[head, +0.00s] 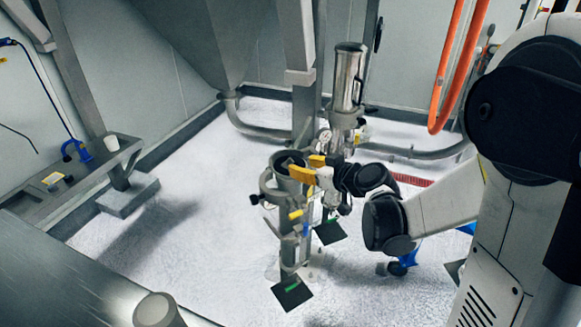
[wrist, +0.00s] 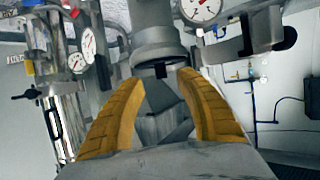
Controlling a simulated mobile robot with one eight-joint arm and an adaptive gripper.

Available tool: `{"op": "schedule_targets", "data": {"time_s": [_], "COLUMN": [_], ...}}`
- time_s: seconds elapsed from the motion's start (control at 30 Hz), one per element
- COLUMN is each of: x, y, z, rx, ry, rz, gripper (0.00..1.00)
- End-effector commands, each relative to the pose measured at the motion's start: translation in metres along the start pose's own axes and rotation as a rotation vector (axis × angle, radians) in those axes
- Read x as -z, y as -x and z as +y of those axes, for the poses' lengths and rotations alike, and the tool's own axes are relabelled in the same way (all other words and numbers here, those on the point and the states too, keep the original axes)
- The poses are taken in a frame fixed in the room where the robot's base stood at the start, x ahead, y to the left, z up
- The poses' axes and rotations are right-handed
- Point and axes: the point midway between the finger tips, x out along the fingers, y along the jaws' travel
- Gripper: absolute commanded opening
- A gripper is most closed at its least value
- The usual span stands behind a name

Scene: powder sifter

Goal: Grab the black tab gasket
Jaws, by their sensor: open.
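My gripper (wrist: 160,76) is open, its two yellow fingers apart with nothing held between them. In the wrist view, a small black tab (wrist: 161,71), which looks like part of the black tab gasket, shows under the grey pipe flange (wrist: 152,55). It lies beyond and between the fingertips; I cannot tell the exact gap. The rest of the gasket is hidden. In the head view, my gripper (head: 307,168) is at the top of the metal sifter stand, beside its open dark-rimmed cylinder (head: 279,162). The tab cannot be made out there.
A tall steel canister (head: 348,78) stands behind the gripper. A side bench (head: 90,165) holds a white cup (head: 111,143). Dark plates (head: 291,292) lie at the stand's foot. The pale floor at left is mostly clear.

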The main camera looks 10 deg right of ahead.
Motion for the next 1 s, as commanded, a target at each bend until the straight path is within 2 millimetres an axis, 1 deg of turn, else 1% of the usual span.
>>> {"op": "schedule_targets", "data": {"time_s": [0.1,0.2,0.3,0.47,0.57,0.6,1.0], "x": [0.003,0.002,0.002,0.003,0.003,0.003,0.004], "y": [-0.020,-0.035,-0.040,-0.039,-0.039,-0.039,-0.039], "z": [-0.004,-0.003,-0.003,-0.003,-0.003,-0.003,-0.003], "rx": [0.003,0.003,0.001,0.001,0.001,0.001,0.001], "ry": [0.001,0.001,0.000,0.000,0.000,0.000,0.000], "rz": [0.000,0.000,0.000,0.000,0.000,0.000,0.000], "gripper": [0.41,0.41,0.41,0.41,0.13,0.00,0.00]}}
